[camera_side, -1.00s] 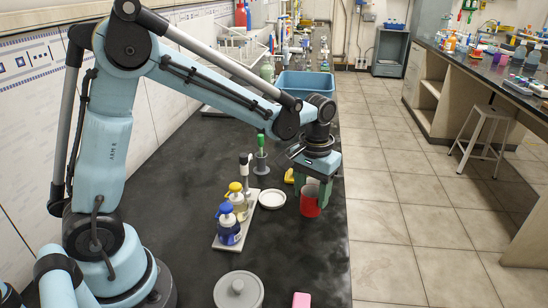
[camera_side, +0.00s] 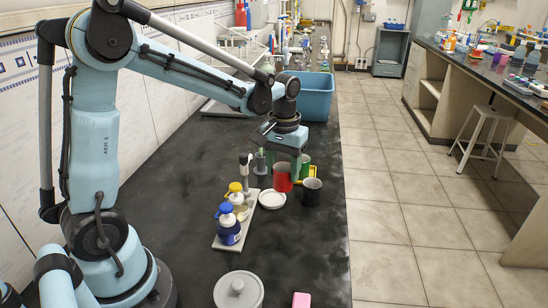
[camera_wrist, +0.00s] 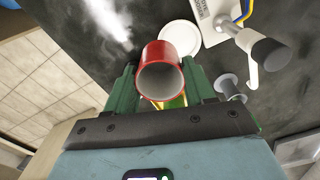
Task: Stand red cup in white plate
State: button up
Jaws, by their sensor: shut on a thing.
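The red cup (camera_side: 282,180) is between the green fingers of my gripper (camera_side: 280,169), which is shut on it. In the wrist view the red cup (camera_wrist: 166,52) looks upright, with its open mouth towards the camera and a finger on each side. The white plate (camera_side: 271,200) lies on the dark bench just in front and slightly left of the cup in the side view. In the wrist view the white plate (camera_wrist: 181,34) shows beyond the cup, partly hidden by it. Nothing is on its visible part. I cannot tell the cup's exact height over the bench.
A dark cup (camera_side: 312,192) stands right of the plate, with a green cup (camera_side: 305,163) behind it. A white rack (camera_side: 228,226) with blue and yellow-topped bottles stands left of the plate. A blue bin (camera_side: 310,95) is farther back. The bench in front is mostly clear.

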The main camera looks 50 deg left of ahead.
jog(key=shift+n, duration=0.5)
jog(key=shift+s+a+f, duration=0.3)
jog(key=shift+a+f, duration=0.5)
jog(key=shift+f, duration=0.2)
jog(key=shift+s+a+f, duration=0.25)
jog(key=shift+a+f, duration=0.5)
jog(key=shift+f, duration=0.25)
jog(key=shift+f, duration=0.75)
dwell(0.5)
jog(key=o, duration=1.2)
jog(key=shift+o, duration=0.2)
jog(key=shift+r, duration=0.1)
jog(key=shift+s+a+r, duration=0.1)
jog(key=shift+r, duration=2.85)
